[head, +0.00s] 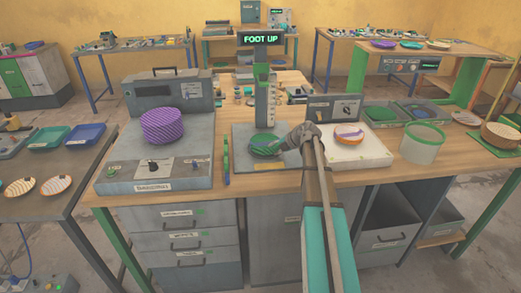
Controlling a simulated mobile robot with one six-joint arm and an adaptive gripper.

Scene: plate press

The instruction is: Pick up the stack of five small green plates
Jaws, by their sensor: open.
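The small green plates (262,147) lie as a low stack on the grey base of the press, below its raised foot. They look dark green with lighter marks; single plates cannot be counted at this size. My gripper (287,145) is open, at the right edge of the stack, with my arm reaching in from the lower right. It covers part of the stack's right side, and whether the fingers touch the plates cannot be told. The press (261,90) has a green scale column and a display (262,39) reading "FOOT UP".
A grey machine (140,182) with a purple striped stack (163,126) stands left. Right of my gripper are a white block (372,154) with an orange and purple bowl (349,134), and a translucent green-rimmed tub (421,146).

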